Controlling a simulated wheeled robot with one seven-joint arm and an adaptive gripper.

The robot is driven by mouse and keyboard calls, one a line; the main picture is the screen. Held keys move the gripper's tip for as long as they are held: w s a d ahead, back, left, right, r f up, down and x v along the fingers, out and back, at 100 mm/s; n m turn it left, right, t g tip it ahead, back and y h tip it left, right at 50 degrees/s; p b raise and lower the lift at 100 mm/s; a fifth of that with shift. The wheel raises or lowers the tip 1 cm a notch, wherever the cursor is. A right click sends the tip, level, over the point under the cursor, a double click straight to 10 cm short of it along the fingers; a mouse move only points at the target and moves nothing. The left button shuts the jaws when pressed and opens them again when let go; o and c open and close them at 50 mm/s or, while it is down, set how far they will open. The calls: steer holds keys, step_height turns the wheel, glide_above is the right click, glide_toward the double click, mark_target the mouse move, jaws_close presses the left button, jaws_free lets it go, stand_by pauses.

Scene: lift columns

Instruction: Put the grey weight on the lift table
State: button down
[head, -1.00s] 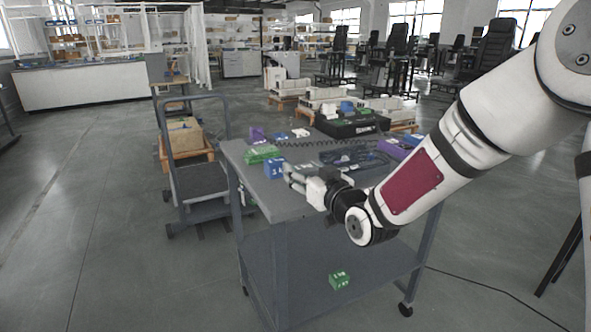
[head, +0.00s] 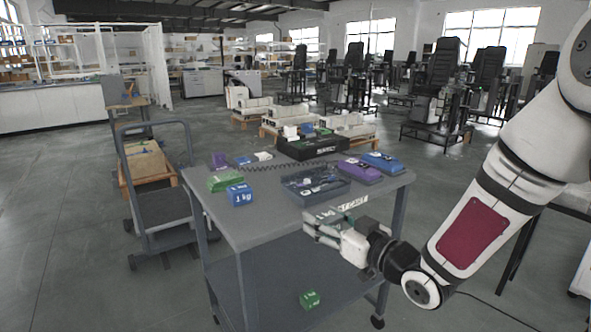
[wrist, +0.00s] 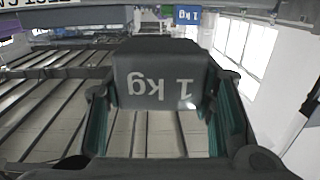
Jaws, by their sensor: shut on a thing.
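A grey weight (wrist: 155,75) marked "1 kg" sits between the fingers of my gripper (wrist: 165,100) in the wrist view, its lettering upside down. My gripper (head: 322,226) is shut on it, by the front right edge of the grey workbench (head: 265,232) in the head view. The weight is hard to make out there. A grey wheeled cart with a push handle (head: 165,208) stands to the left of the bench; I cannot tell for sure whether it is the lift table.
On the bench are a blue 1 kg weight (head: 240,194), a green weight (head: 224,181), a dark tray (head: 335,190), and purple (head: 359,170) and blue (head: 382,162) cases. A green block (head: 310,299) lies on the lower shelf. The bench top's near left is bare.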

mark_target(323, 212)
steer(key=s+d+f+n+g+y, duration=0.3)
steer(key=s+d+f+g+y, duration=0.1)
steer(key=s+d+f, duration=0.7)
steer(key=w+r+m+t+h+p, duration=0.55)
steer(key=w+r+h+p, duration=0.2)
steer(key=r+p, duration=0.5)
step_height(323, 212, up, 4)
steer(key=s+d+m+t+h+p, duration=0.1)
steer(key=s+m+t+h+p, duration=0.15)
steer(key=m+h+p, duration=0.55)
steer(key=w+a+n+g+y+b, duration=0.1)
steer(key=w+a+n+y+b, duration=0.1)
steer(key=a+n+y+b, duration=0.1)
steer(key=w+a+f+n+y+b, duration=0.1)
steer(key=w+a+n+y+b, duration=0.1)
steer(key=a+b, duration=0.3)
steer(key=w+a+f+n+g+y+b, duration=0.1)
steer(key=w+a+n+y+b, duration=0.2)
steer(key=b, duration=0.6)
steer(key=shift+w+a+f+n+g+y, duration=0.1)
steer(key=shift+a+n+g+y, duration=0.2)
steer(key=shift+a+n+y, duration=0.4)
steer(key=b, duration=0.1)
steer(key=a+y+b, duration=0.1)
steer(key=a+f+b, duration=0.1)
steer(key=shift+s+a+n+g+y+b, duration=0.1)
steer(key=shift+s+n+g+y+b, duration=0.2)
steer(key=shift+s+g, duration=0.1)
